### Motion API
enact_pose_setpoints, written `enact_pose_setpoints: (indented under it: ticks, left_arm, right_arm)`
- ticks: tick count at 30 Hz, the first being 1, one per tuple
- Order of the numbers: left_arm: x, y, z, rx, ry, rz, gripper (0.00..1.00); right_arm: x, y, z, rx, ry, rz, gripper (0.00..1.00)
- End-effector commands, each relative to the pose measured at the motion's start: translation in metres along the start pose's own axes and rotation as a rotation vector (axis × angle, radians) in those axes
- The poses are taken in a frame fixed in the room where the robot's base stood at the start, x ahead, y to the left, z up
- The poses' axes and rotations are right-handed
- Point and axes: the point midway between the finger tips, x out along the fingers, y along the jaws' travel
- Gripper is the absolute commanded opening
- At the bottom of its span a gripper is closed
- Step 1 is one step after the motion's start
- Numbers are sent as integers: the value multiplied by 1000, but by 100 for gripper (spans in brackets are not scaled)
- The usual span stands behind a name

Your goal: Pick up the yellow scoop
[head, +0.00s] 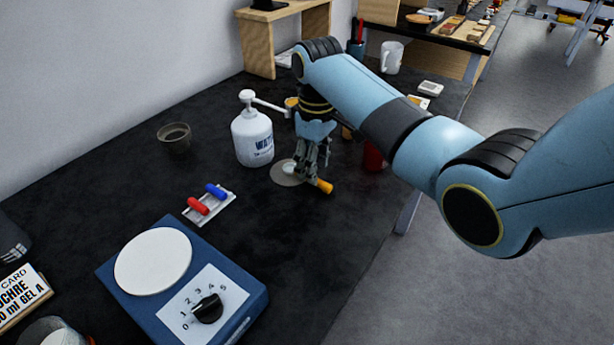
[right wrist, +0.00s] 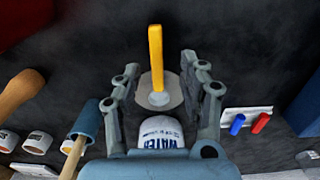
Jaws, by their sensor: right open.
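The yellow scoop (head: 325,187) lies on the dark bench, its handle pointing to the lower right in the head view. In the right wrist view the scoop (right wrist: 156,50) shows whole, its pale bowl over a round grey disc (right wrist: 174,91). The disc (head: 286,176) also shows in the head view. My right gripper (head: 312,172) points down above the scoop and partly hides it. In the right wrist view the gripper (right wrist: 160,70) is open, with one finger on each side of the scoop and gaps between. My left gripper is not in view.
A white WATER pump bottle (head: 252,140) stands close to the left of my right gripper. A red cup (head: 373,156) stands to its right, partly behind my arm. A rack with red and blue pieces (head: 210,208) and a blue dial device (head: 228,279) are nearer.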

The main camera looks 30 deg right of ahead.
Motion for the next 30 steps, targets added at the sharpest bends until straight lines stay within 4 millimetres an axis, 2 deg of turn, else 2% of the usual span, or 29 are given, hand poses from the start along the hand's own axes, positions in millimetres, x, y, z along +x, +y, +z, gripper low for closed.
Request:
enact_pose_setpoints:
  ticks: [6, 15, 24, 30]
  left_arm:
    - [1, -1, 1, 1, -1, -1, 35]
    - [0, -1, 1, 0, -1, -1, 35]
    - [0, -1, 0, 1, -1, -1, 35]
    - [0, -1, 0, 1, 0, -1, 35]
  right_arm:
    - [32, 4, 0, 0, -2, -1, 42]
    - [36, 4, 0, 0, 0, 1, 41]
    - [36, 4, 0, 0, 0, 1, 2]
    - [36, 4, 0, 0, 0, 1, 0]
